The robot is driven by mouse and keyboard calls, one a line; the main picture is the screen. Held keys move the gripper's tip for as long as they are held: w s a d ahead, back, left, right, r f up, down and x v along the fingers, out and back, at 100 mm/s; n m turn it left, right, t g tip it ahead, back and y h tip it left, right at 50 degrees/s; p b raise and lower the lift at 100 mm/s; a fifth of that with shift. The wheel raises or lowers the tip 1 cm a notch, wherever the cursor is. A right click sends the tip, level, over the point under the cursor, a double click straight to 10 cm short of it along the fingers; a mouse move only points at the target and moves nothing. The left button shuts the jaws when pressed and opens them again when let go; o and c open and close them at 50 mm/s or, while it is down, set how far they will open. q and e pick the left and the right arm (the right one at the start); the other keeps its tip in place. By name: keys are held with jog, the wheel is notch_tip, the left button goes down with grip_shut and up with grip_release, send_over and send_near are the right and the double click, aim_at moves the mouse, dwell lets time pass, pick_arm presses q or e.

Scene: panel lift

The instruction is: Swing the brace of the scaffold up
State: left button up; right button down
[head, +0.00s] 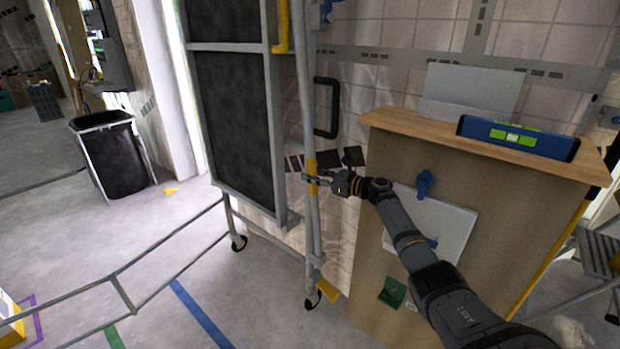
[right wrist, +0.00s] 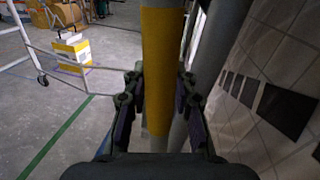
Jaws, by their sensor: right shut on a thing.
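The scaffold (head: 272,110) is a grey tube frame on casters, with dark panels in it, in the middle of the head view. Its brace (head: 303,80) is a grey tube that stands almost upright along the scaffold's right side. A yellow band (head: 312,168) marks its grip place, and the band fills the middle of the right wrist view (right wrist: 162,60). My right gripper (head: 314,180) is shut on the brace at this band, with one finger on each side (right wrist: 159,95). My left gripper is not in view.
A wooden cabinet (head: 375,200) with a blue level (head: 518,138) on top stands close on the right, beside my right arm. A tiled wall (head: 385,85) is behind. Low grey rails (head: 150,245) run at left. A black bin (head: 110,160) stands farther left.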

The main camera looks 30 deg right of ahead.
jog(key=shift+f, duration=0.1)
jog(key=c, duration=1.1)
grip_release()
jog(key=shift+o, duration=0.2)
jog(key=v, duration=0.7)
jog(key=shift+s, duration=0.2)
jog(key=shift+d, duration=0.15)
